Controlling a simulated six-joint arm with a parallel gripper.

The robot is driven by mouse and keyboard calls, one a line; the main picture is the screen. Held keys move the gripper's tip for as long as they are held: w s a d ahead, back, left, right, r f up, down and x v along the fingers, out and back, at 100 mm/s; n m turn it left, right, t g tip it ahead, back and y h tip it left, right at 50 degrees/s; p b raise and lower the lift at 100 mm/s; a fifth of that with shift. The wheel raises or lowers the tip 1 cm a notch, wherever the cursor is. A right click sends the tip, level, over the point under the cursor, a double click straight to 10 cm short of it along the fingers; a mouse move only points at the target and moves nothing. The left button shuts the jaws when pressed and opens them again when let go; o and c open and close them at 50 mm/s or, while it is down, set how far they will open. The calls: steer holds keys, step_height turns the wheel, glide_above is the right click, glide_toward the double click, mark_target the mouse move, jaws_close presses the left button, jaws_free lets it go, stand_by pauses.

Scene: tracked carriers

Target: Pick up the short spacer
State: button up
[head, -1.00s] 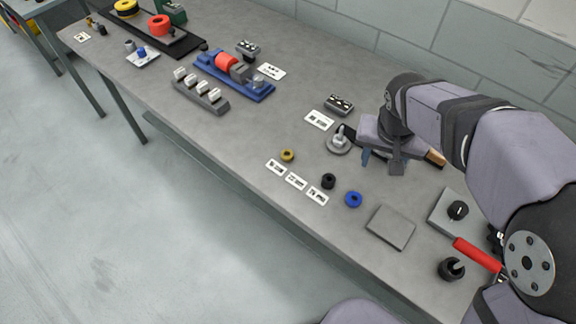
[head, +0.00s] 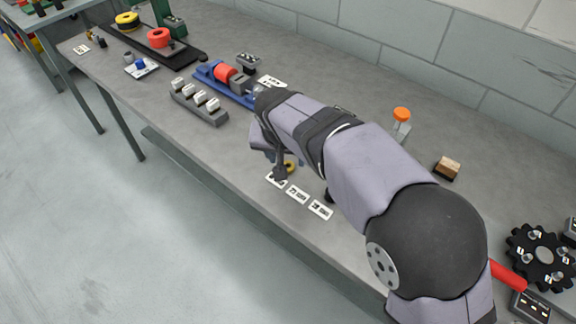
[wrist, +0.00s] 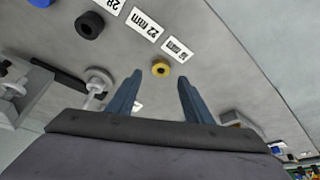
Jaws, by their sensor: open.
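The short spacer, taken to be the yellow ring (head: 291,166), lies on the bench by the end label of a row and is partly covered by my gripper. In the wrist view the yellow ring (wrist: 160,69) shows whole, centred just beyond the fingertips. My gripper (wrist: 159,82) is open and empty, with one blue finger to each side of the ring's line. In the head view my gripper (head: 275,160) is over the bench beside the ring. A black ring (wrist: 89,25) and a blue ring (wrist: 40,2) lie farther left in the wrist view.
White labels (head: 297,195) lie in a row along the front edge, one reading 22 mm (wrist: 145,23). A grey block with white pieces (head: 200,106) and a blue fixture (head: 240,98) stand to the left. A metal post on a round base (wrist: 97,85) stands near the left finger.

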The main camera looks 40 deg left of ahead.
steer(key=shift+p+x, duration=0.9)
steer(key=shift+x, duration=1.65)
steer(key=shift+s, duration=0.1)
steer(key=c, duration=1.2)
